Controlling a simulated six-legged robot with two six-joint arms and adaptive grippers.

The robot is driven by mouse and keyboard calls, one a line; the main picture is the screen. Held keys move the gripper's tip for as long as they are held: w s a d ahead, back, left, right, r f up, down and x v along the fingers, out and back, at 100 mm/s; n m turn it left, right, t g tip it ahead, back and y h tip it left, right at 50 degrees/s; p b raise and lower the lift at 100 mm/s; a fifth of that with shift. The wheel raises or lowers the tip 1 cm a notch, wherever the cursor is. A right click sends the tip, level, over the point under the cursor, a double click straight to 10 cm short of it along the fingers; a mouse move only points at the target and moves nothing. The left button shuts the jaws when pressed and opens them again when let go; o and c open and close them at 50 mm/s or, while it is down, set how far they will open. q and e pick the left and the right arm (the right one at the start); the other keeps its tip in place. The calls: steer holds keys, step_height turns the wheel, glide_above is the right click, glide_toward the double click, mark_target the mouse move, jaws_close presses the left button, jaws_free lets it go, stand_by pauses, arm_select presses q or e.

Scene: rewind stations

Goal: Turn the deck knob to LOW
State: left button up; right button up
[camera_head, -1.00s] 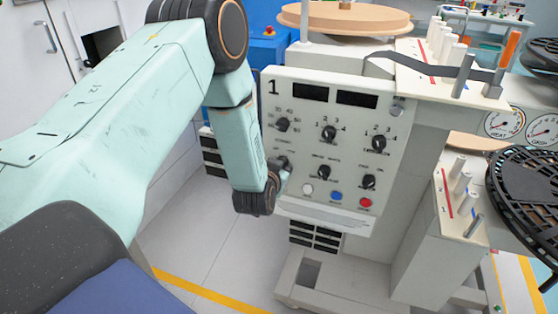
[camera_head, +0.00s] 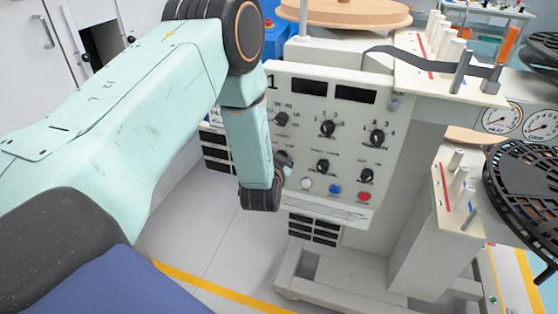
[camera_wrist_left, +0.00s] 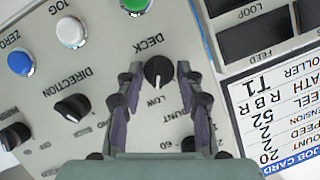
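The deck knob (camera_wrist_left: 158,72) is a round black knob with a white pointer mark, on the cream control panel (camera_wrist_left: 110,35). In the left wrist view the panel appears upside down, with DECK printed on one side of the knob and LOW (camera_wrist_left: 153,102) on the other. The mark points toward the LOW side, but its exact setting is hard to tell. My left gripper (camera_wrist_left: 159,70) is open, its fingertips on either side of the knob with a visible gap at each. In the head view my left arm and wrist hide this knob. My right gripper is not in view.
A direction knob (camera_wrist_left: 73,107) and blue, white and green buttons sit near the deck knob. A job card (camera_wrist_left: 280,115) is beside them. In the head view, more knobs, a red button (camera_head: 364,197) and a black reel (camera_head: 535,185) are to the right.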

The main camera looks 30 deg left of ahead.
arm_select(q)
steer(key=shift+o, duration=1.4)
steer(key=shift+f, duration=0.15)
steer(key=shift+s, duration=0.1)
steer(key=shift+s, duration=0.1)
steer(key=v, duration=1.2)
steer(key=s+d+f+n+g+h, duration=0.1)
steer(key=s+d+f+g+h, duration=0.4)
steer(key=s+f, duration=0.6)
steer(key=s+d+f+g, duration=0.2)
steer(key=s+f+g, duration=0.1)
steer(key=s, duration=0.6)
steer(key=s+d+f+g, duration=0.1)
steer(key=s+f+g, duration=0.3)
steer(key=s, duration=0.5)
steer(key=shift+s+d+f+g, duration=0.3)
steer(key=shift+d+g, duration=0.05)
steer(key=shift+g, duration=0.15)
